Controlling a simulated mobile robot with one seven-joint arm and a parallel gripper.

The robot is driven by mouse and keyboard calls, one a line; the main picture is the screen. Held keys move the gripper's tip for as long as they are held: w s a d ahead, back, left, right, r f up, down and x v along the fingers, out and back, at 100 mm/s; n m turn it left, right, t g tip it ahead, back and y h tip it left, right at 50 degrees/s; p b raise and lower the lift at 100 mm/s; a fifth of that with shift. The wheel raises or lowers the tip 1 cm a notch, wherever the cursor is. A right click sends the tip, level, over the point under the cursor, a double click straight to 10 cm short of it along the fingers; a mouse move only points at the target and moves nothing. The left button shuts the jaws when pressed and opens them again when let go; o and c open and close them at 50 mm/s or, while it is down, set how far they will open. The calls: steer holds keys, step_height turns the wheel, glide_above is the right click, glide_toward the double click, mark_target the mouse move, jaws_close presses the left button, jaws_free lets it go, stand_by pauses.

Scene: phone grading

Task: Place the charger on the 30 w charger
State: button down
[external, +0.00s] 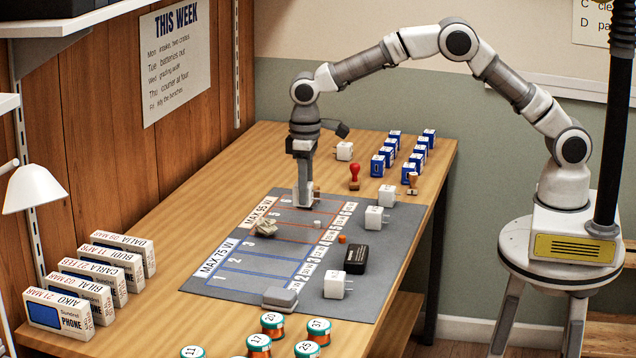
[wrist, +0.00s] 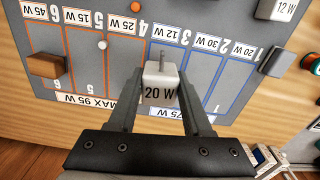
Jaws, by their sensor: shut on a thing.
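My gripper (wrist: 160,88) is shut on a white charger (wrist: 160,80) marked 20 W, its prongs toward the top of the wrist view. In the external view my gripper (external: 303,200) points down at the far part of the grey mat (external: 228,284); the height above it is hard to tell. The 30 W label (wrist: 208,42) heads blue lane 2, up and right of the held charger. The 20 W label (wrist: 244,48) is right of it and the 12 W label (wrist: 180,35) left. A white charger (wrist: 276,8) marked 12 W lies beyond the labels.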

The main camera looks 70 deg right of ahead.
steer(key=s+d+r, duration=0.1)
steer(key=s+d, duration=0.3)
steer(key=d, duration=0.6)
steer(key=s+d+r+m, duration=0.15)
steer(key=s+d, duration=0.25)
steer(key=d, duration=0.6)
steer(key=s+d+r+n, duration=0.15)
steer(key=s+d, duration=0.25)
steer(key=d, duration=0.6)
steer(key=s+d+m, duration=0.1)
steer(key=s+d, duration=0.6)
steer(key=s, duration=0.2)
glide_above(390, 188)
step_height(390, 188, down, 6)
steer(key=shift+w+d+f, duration=0.1)
steer(key=shift+f+b, duration=0.3)
steer(key=shift+f, duration=1.6)
steer(key=shift+f, duration=0.2)
steer(key=shift+c, duration=1.7)
jaws_free()
